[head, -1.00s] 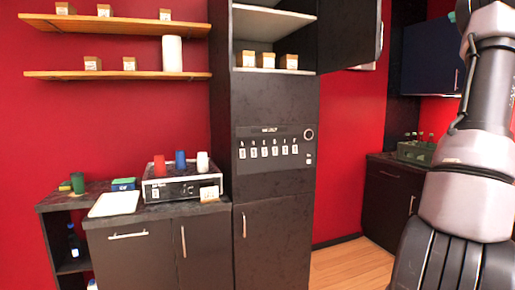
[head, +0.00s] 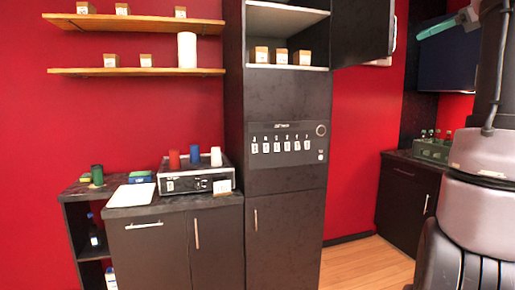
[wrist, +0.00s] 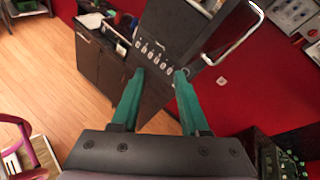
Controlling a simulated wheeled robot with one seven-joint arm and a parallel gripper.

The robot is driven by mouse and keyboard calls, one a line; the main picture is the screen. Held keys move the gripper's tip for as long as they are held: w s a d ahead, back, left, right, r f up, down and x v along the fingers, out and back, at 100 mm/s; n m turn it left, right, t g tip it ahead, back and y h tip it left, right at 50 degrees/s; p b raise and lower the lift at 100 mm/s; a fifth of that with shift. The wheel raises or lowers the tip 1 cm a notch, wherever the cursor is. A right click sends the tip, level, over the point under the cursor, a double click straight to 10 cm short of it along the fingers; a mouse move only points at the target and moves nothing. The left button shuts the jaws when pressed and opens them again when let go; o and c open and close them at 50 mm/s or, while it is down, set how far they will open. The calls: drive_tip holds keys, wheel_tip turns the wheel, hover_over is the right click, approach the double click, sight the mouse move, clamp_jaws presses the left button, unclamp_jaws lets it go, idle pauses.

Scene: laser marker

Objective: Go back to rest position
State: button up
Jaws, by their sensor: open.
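My gripper (wrist: 156,88) shows in the wrist view with its two green fingers apart and nothing between them. Beyond the fingers is the tall dark cabinet with a control panel (wrist: 150,55), some distance away and tilted in this view. In the head view, part of my arm fills the right side, and a green finger (head: 437,28) shows at the upper right, clear of any object. The same control panel (head: 287,145) is upright on the tall cabinet in the head view.
A grey machine (head: 195,179) with red, blue and white cups stands on the left counter beside a white tray (head: 131,195). The upper cabinet door (head: 363,30) stands open. A green crate (head: 431,151) sits on the right counter. Wooden floor (head: 365,265) is clear.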

drive_tip(key=s+a+f+n+g+h, duration=0.2)
drive_tip(key=s+a+f+n, duration=0.25)
drive_tip(key=a+f, duration=0.4)
drive_tip(key=s+a+f+n+g+h, duration=0.15)
drive_tip(key=s+a+f+n, duration=0.35)
drive_tip(key=a, duration=0.6)
drive_tip(key=s+a+f+n+h, duration=0.1)
drive_tip(key=s+a+f+n, duration=0.2)
drive_tip(key=f, duration=0.4)
drive_tip(key=s+a+f+n+h, duration=0.2)
drive_tip(key=s+a+f+n, duration=0.1)
drive_tip(key=s+f+n, duration=0.3)
drive_tip(key=shift+s+a+f+n, duration=0.25)
drive_tip(key=shift+f+n, duration=0.2)
drive_tip(key=shift+n, duration=0.2)
drive_tip(key=shift+w+h, duration=0.1)
drive_tip(key=shift+h, duration=0.15)
